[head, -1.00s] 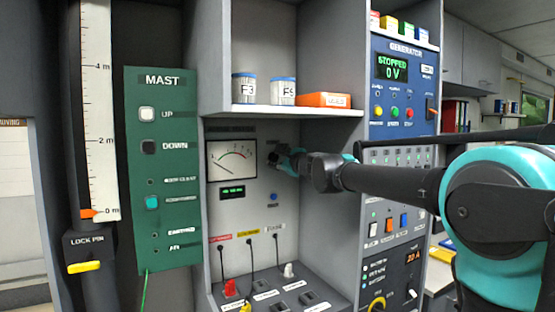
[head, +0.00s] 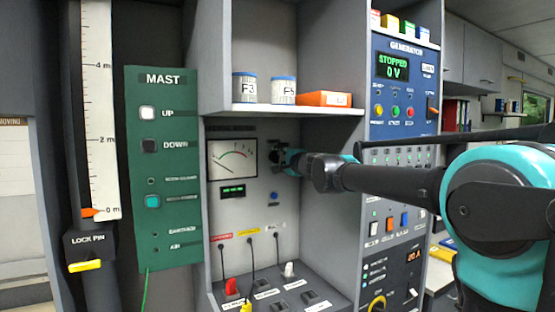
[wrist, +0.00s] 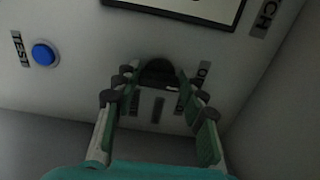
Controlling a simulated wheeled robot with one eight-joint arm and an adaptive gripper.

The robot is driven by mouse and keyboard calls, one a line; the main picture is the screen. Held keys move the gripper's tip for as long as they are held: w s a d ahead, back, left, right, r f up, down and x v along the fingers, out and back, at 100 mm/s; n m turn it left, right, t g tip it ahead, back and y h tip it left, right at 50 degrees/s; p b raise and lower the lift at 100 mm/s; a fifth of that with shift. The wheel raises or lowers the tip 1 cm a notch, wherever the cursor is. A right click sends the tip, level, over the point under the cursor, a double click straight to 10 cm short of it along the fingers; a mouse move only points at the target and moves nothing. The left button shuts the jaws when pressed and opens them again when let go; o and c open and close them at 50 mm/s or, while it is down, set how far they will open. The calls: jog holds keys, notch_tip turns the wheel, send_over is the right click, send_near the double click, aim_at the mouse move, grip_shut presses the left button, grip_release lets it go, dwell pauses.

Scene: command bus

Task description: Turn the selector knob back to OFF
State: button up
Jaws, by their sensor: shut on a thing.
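The selector knob (wrist: 158,72) is a dark round knob on the pale grey meter panel. In the wrist view it sits between my fingertips. My gripper (wrist: 155,80) is shut on it, one finger on each side. In the head view my gripper (head: 284,160) reaches the panel just right of the meter and hides most of the knob. Small labels surround the knob in the wrist view, partly covered by the fingers. I cannot tell which label the knob points to.
A needle meter (head: 232,160) is left of the knob, and a blue button (head: 274,195) is below it. A shelf (head: 300,109) with two jars and an orange box overhangs the panel. A grey side wall (head: 338,190) stands close on the right. Cables and plugs are below.

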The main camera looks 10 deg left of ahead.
dwell(0.4)
jog(key=o, duration=1.2)
jog(key=shift+c, duration=0.2)
jog(key=v, duration=1.2)
jog(key=shift+f, duration=0.15)
